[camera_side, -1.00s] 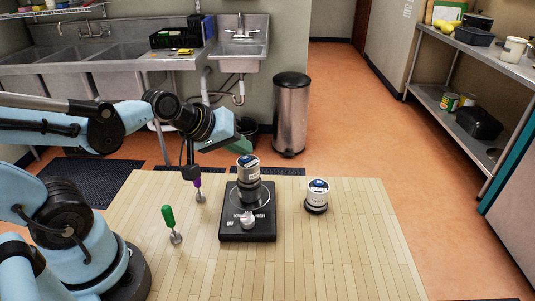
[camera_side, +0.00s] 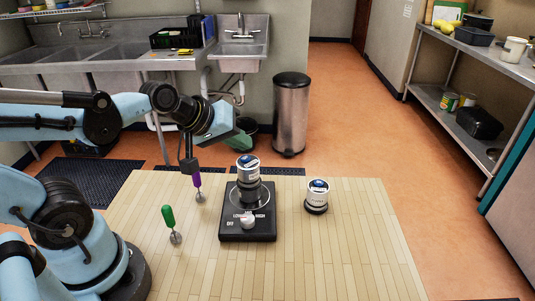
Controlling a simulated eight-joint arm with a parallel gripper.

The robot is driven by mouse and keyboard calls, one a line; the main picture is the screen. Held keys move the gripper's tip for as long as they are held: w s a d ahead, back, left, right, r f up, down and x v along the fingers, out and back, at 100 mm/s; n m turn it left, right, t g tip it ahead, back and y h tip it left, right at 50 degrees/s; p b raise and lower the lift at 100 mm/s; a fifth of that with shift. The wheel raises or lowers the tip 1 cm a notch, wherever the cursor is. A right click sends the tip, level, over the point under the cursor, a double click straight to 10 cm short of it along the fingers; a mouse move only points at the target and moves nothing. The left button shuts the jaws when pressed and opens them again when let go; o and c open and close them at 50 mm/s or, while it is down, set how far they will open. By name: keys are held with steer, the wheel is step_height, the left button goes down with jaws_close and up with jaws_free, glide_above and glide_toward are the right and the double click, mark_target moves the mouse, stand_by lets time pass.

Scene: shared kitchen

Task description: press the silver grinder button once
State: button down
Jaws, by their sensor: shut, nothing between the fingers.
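A silver cylinder with a blue-marked top (camera_side: 248,165) stands upright on a black, flat-based device (camera_side: 232,234) with a white knob (camera_side: 247,222) and dial lettering. A second, shorter silver cylinder with a blue top (camera_side: 317,191) stands on a dark base on the table to the right. I cannot tell from the view which of these is the grinder, and no separate button is clear.
The table's right and front are clear. A steel bin (camera_side: 291,115) stands on the floor behind.

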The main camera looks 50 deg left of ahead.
steer(key=shift+r, duration=0.15)
step_height(320, 180, up, 6)
steer(key=shift+f, duration=0.1)
stand_by(0.6)
stand_by(0.4)
steer(key=m+g, duration=0.2)
steer(key=m, duration=0.6)
glide_toward(240, 165)
steer(key=x, duration=0.4)
steer(key=shift+w+d+f, duration=0.1)
steer(key=shift+w+f, duration=0.1)
steer(key=shift+f, duration=0.15)
